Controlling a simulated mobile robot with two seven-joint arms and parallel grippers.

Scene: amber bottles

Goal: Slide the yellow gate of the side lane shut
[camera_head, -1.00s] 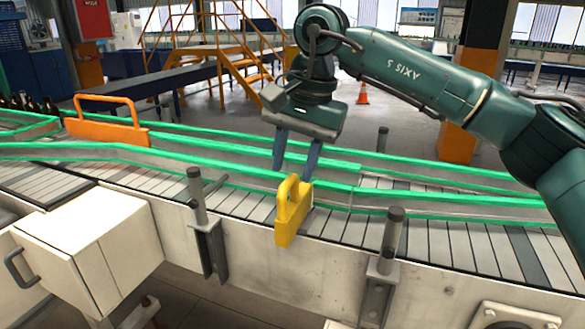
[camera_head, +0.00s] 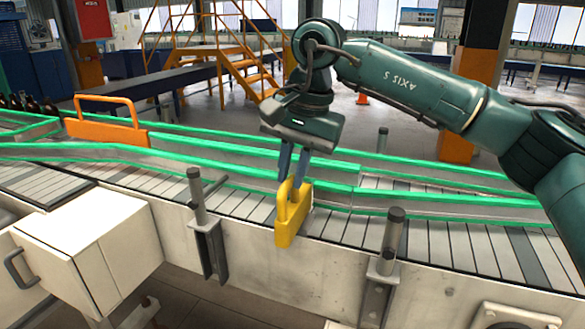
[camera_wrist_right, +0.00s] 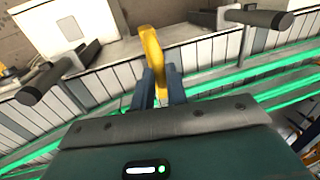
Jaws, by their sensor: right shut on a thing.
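The yellow gate (camera_head: 291,222) stands upright at the near edge of the conveyor, partly over its near side wall. It has a loop handle on top. My right gripper (camera_head: 292,182) is above the gate with its fingers down at the handle, and it is shut on the handle. In the right wrist view the yellow handle (camera_wrist_right: 153,55) rises between the two dark fingers (camera_wrist_right: 160,90). The fingers hide part of the handle. My left gripper is not in view.
An orange gate (camera_head: 107,130) stands across the lane at the left, with dark bottles (camera_head: 30,104) behind it. Posts (camera_head: 197,196) and (camera_head: 392,234) rise from brackets on either side of the yellow gate. Green-topped rails (camera_head: 230,158) run along the conveyor.

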